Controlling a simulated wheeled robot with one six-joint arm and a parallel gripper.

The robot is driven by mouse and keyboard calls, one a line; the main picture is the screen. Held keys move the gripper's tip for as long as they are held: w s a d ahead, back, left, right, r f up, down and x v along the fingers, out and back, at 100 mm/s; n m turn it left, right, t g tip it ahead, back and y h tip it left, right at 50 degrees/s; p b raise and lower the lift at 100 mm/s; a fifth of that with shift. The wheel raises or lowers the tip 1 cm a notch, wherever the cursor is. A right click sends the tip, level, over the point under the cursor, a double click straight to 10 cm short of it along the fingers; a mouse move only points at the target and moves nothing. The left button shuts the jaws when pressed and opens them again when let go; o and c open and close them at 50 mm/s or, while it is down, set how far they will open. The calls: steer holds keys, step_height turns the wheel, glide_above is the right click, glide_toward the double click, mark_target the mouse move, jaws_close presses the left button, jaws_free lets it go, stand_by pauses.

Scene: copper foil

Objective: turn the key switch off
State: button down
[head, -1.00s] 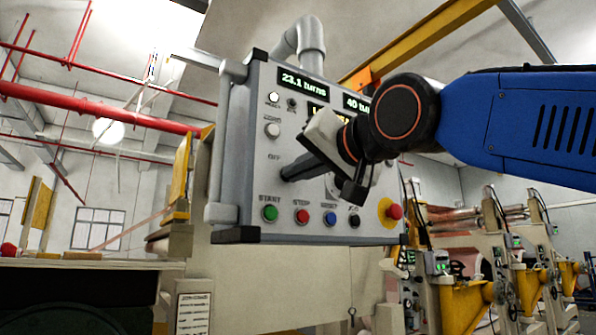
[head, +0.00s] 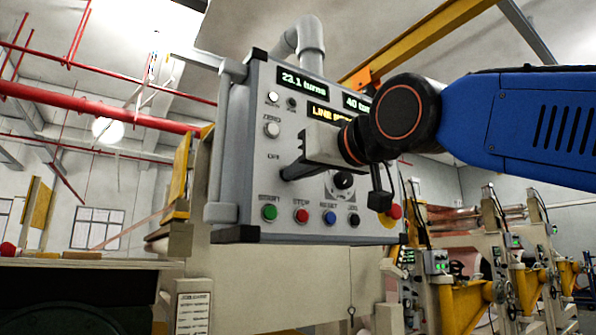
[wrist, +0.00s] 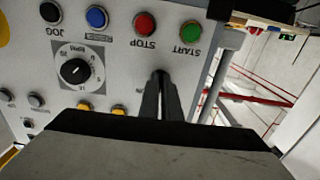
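The control panel (head: 245,215) is a grey box with displays and buttons. My gripper (head: 287,174) reaches it from the right, its dark fingers pointing at the left part of the panel face, beside a small label too fine to read surely. In the wrist view, which shows the panel upside down, the two fingers of my gripper (wrist: 160,78) are close together with their tips at the panel. They look closed around the key switch's narrow key, which the fingers hide. I cannot read its position.
Below the fingers are green START (head: 269,212), red STOP (head: 301,215), blue RESET (head: 330,217) and black JOG buttons (head: 354,220). A black rotary knob (head: 343,180) sits right of the fingers, and a red emergency button (head: 394,211) at the panel's right edge.

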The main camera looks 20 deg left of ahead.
steer(key=n, duration=0.5)
steer(key=shift+w+n, duration=0.1)
steer(key=shift+n, duration=0.3)
steer(key=shift+d, duration=0.1)
stand_by(0.3)
steer(key=c, duration=2)
jaws_free()
steer(key=v, duration=1.7)
steer(key=shift+d, duration=0.1)
